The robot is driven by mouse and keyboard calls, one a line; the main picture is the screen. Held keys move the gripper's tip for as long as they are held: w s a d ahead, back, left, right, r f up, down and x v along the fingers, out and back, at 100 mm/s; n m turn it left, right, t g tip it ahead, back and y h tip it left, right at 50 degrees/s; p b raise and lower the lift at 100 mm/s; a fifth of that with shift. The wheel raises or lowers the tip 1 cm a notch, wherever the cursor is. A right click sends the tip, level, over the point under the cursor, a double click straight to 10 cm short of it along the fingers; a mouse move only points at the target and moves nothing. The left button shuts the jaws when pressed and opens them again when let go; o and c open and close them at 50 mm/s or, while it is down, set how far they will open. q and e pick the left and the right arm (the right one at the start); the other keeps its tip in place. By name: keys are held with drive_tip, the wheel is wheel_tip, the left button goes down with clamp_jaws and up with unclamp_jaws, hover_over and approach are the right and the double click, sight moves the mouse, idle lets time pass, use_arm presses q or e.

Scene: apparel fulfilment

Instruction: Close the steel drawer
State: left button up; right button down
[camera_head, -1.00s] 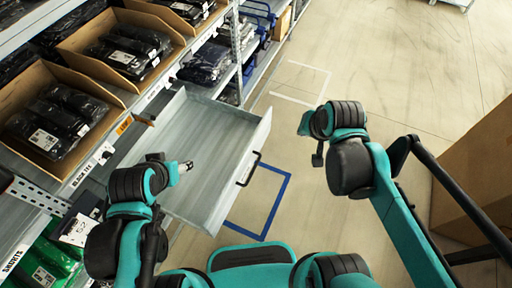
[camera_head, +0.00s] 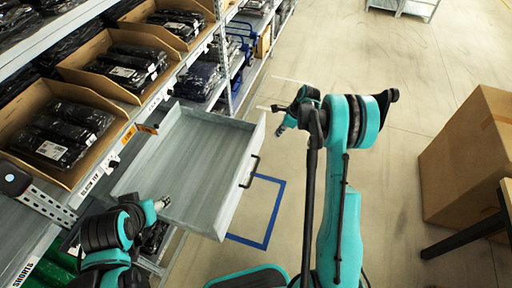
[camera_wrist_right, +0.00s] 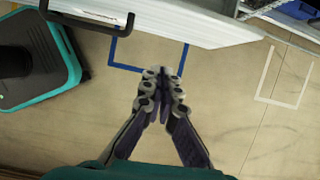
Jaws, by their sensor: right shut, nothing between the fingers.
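The steel drawer (camera_head: 187,165) is pulled out from the shelf unit and looks empty. Its black handle (camera_head: 250,171) is on the front panel, which faces right in the head view. In the right wrist view the drawer front (camera_wrist_right: 190,22) and its handle (camera_wrist_right: 88,22) show at the top. My right gripper (camera_head: 279,131) is shut and empty, to the right of the drawer front and apart from it; it also shows in the right wrist view (camera_wrist_right: 162,72). My left gripper (camera_head: 164,202) is by the near left side of the drawer; its finger state is too small to tell.
Shelves with open cardboard boxes (camera_head: 62,92) of packed black garments run along the left. A large cardboard box (camera_head: 462,160) stands on the floor at right. A blue floor outline (camera_head: 268,232) lies below the drawer. The floor beyond is largely clear.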

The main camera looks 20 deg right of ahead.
drive_tip(key=w+a+f+b, duration=0.4)
drive_tip(key=a+f, duration=0.2)
drive_tip(key=f, duration=0.4)
drive_tip(key=shift+w+a+f, duration=0.15)
drive_tip(key=shift+w, duration=0.05)
